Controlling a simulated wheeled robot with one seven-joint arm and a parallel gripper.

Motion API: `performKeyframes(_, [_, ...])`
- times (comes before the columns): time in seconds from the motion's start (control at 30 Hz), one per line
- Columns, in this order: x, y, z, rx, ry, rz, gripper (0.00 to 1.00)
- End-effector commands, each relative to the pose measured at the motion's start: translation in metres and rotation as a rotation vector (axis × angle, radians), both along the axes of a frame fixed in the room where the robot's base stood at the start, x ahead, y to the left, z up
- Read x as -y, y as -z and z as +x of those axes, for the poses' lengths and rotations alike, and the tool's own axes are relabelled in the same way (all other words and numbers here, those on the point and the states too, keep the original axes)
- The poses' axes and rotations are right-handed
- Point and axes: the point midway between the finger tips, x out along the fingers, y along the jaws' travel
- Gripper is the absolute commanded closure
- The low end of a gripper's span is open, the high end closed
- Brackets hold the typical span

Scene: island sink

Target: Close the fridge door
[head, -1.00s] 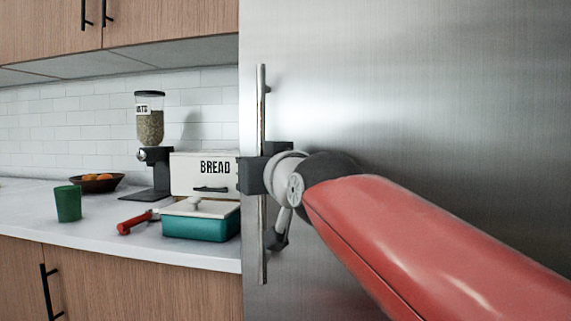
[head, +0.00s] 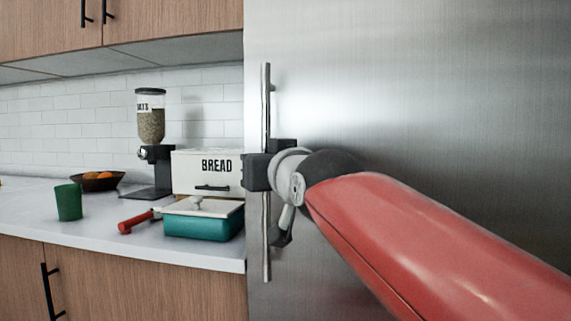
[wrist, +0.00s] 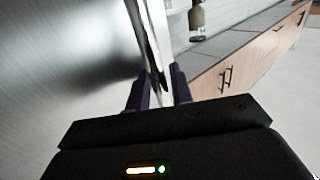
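The fridge door (head: 420,90) is a large brushed-metal panel filling the right of the head view. It also fills the left of the wrist view (wrist: 60,60). Its long vertical bar handle (head: 266,95) runs along the door's left edge. My gripper (head: 257,172) is at the middle of this handle. In the wrist view its two dark fingers (wrist: 158,92) stand on either side of the handle bar, close around it. The finger contact is partly hidden. How far the door stands from its frame cannot be told.
A white counter (head: 100,230) lies left of the fridge, with a bread box (head: 205,172), a teal box (head: 205,222), a grain dispenser (head: 150,120), a green cup (head: 68,202) and a fruit bowl (head: 97,181). Wooden cabinets (head: 150,285) are below. Open floor (wrist: 285,110) shows in the wrist view.

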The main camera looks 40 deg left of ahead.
Motion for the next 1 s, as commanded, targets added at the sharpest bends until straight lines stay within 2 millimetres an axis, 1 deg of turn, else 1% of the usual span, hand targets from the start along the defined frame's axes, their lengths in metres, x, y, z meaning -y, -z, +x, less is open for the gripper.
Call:
performKeyframes(0.03, [0.002, -0.001, 0.008, 0.004, 0.013, 0.002, 0.68])
performKeyframes(0.17, [0.006, 0.0, 0.006, 0.005, 0.014, 0.002, 0.68])
performKeyframes(0.27, [0.017, 0.001, 0.001, 0.005, 0.014, 0.002, 0.68])
performKeyframes(0.5, [0.053, 0.001, -0.021, 0.005, 0.008, 0.004, 0.68])
performKeyframes(0.63, [0.067, 0.0, -0.03, 0.004, 0.005, 0.002, 0.68])
performKeyframes(0.8, [0.073, -0.001, -0.034, 0.003, 0.002, 0.002, 0.68])
performKeyframes(1.0, [0.073, -0.001, -0.035, 0.003, 0.0, 0.001, 0.68])
